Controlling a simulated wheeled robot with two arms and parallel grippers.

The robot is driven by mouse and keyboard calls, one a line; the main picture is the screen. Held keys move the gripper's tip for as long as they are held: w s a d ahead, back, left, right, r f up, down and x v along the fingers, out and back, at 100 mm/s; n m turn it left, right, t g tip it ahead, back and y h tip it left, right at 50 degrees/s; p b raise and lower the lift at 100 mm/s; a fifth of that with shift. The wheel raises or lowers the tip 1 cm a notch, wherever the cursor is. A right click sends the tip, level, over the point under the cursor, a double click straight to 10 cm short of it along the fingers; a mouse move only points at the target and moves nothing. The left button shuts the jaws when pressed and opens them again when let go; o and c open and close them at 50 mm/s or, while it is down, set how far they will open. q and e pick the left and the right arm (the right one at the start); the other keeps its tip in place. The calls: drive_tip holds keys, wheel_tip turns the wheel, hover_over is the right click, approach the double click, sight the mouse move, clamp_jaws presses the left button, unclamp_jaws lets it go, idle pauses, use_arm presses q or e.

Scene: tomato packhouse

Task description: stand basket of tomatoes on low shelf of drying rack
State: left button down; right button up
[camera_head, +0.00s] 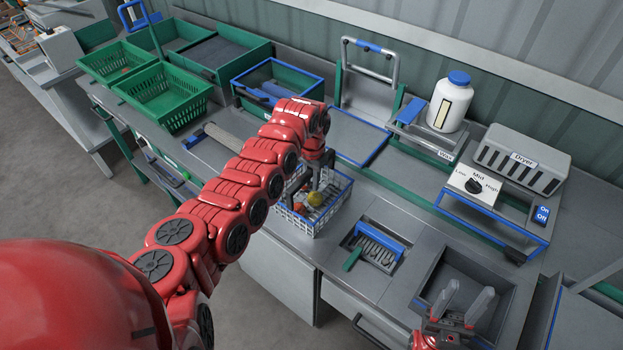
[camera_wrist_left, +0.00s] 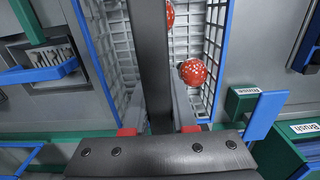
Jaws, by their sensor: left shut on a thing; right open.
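A white wire basket with a blue rim (camera_head: 330,218) is near the bench's front edge in the head view. A yellowish tomato (camera_head: 315,198) shows inside it. My left gripper (camera_head: 319,182) reaches down into it from above. In the left wrist view my left gripper (camera_wrist_left: 158,118) is shut on the basket's dark handle (camera_wrist_left: 155,50), with red speckled tomatoes (camera_wrist_left: 193,72) beside it. I cannot tell whether the basket touches the bench. My right gripper (camera_head: 465,305) is open and empty at the lower right. I cannot single out the drying rack with certainty.
A dryer (camera_head: 522,160) and dial box (camera_head: 473,190) stand at the right, above a blue-edged frame (camera_head: 490,237). A white jar (camera_head: 448,100) is behind. Green crates (camera_head: 163,92) fill the left back.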

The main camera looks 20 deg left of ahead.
use_arm(q)
drive_tip(key=shift+f, duration=0.1)
drive_tip(key=c, duration=0.7)
unclamp_jaws()
